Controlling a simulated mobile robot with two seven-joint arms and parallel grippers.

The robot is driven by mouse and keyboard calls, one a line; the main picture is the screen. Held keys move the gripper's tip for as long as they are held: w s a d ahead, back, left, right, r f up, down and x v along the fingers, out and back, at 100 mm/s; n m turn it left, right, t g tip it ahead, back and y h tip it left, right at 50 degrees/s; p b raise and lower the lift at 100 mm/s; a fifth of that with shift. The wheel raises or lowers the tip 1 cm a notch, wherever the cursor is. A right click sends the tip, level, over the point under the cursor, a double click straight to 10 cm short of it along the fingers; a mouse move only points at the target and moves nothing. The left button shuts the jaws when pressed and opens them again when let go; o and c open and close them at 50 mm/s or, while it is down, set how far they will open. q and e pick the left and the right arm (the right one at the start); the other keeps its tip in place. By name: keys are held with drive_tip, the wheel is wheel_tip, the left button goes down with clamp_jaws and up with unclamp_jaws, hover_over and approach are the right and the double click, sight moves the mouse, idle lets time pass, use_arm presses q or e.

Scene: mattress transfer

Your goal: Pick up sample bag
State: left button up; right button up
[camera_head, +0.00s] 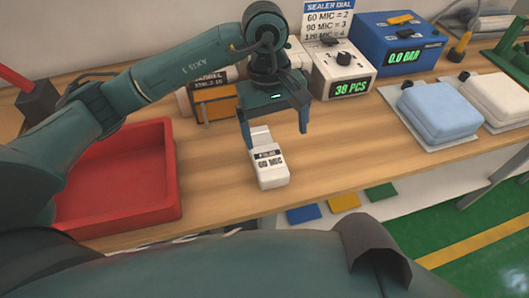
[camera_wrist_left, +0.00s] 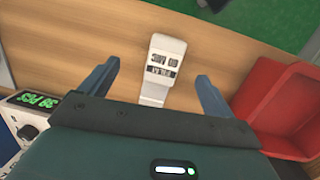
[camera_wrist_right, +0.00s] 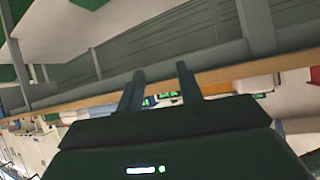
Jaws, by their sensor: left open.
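The sample bag (camera_head: 270,172) is a white packet with a dark label reading "60 MIC". It lies on the wooden bench (camera_head: 350,150). It also shows in the left wrist view (camera_wrist_left: 165,55), ahead of and between the finger lines. My left gripper (camera_head: 276,140) is open above the bag's far end, its fingers to either side; the left wrist view shows the fingers (camera_wrist_left: 158,85) apart with nothing clamped between them. My right gripper (camera_wrist_right: 160,75) shows in its own wrist view with its two fingers apart and empty, away from the bag, near a bench edge.
A red tray (camera_head: 120,180) stands left of the bag. A sealer dial box (camera_head: 340,70) reading "38 PCS" and a blue pressure box (camera_head: 400,45) stand behind. Folded blue (camera_head: 438,108) and white (camera_head: 497,97) pads lie at right. Bench around the bag is clear.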

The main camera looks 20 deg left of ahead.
use_arm(q)
drive_tip(key=w+a+y, duration=0.2)
drive_tip(key=a, duration=0.1)
hover_over(267, 154)
drive_tip(key=shift+t, duration=0.4)
drive_tip(key=f, duration=0.4)
drive_tip(key=f+p, duration=0.1)
drive_tip(key=f, duration=0.1)
drive_tip(key=shift+s+a, duration=0.15)
drive_tip(key=shift+a, duration=0.15)
drive_tip(key=shift+w+d+f+p, duration=0.1)
drive_tip(key=shift+d+f+p, duration=0.2)
drive_tip(key=shift+f, duration=1.2)
drive_tip(key=shift+w+d+f+p, duration=0.1)
drive_tip(key=shift+f+p, duration=0.25)
drive_tip(key=shift+f, duration=1.15)
drive_tip(key=shift+c, duration=0.2)
drive_tip(key=shift+r, duration=0.1)
drive_tip(key=c, duration=1.2)
